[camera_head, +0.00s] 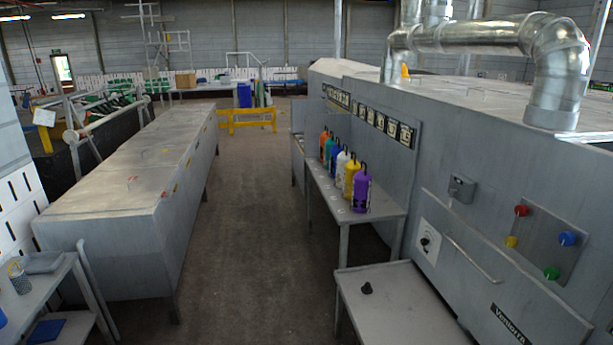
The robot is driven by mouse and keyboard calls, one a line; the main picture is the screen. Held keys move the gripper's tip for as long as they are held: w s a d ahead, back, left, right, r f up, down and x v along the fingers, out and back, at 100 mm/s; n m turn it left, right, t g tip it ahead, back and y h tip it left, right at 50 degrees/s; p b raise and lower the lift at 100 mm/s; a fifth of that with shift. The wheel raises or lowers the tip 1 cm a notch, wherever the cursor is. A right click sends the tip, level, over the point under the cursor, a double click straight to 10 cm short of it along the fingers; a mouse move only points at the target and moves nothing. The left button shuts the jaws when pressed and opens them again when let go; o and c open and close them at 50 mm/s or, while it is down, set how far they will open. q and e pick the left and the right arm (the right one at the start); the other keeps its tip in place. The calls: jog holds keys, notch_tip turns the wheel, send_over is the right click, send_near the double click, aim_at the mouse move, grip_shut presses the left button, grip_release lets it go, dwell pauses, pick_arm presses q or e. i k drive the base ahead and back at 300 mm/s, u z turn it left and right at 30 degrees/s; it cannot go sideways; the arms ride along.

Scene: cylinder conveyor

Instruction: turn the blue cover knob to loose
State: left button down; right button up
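A blue knob (567,239) is at the right of a square panel (536,243) on the front of the large grey machine at the right. A red knob (521,210), a yellow knob (511,241) and a green knob (551,273) share the panel. Any mark for the blue knob's setting is too small to read. Neither of my grippers is in view, and nothing touches the knob.
A grey table (400,310) with a small black object (367,288) stands before the machine. A bench behind it bears several coloured cylinders, including a purple one (361,193). A handle (473,262) juts from the machine. The aisle floor (250,250) is clear.

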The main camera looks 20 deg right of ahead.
aim_at(567, 239)
jog(key=i, duration=1.95)
jog(key=z, duration=2.85)
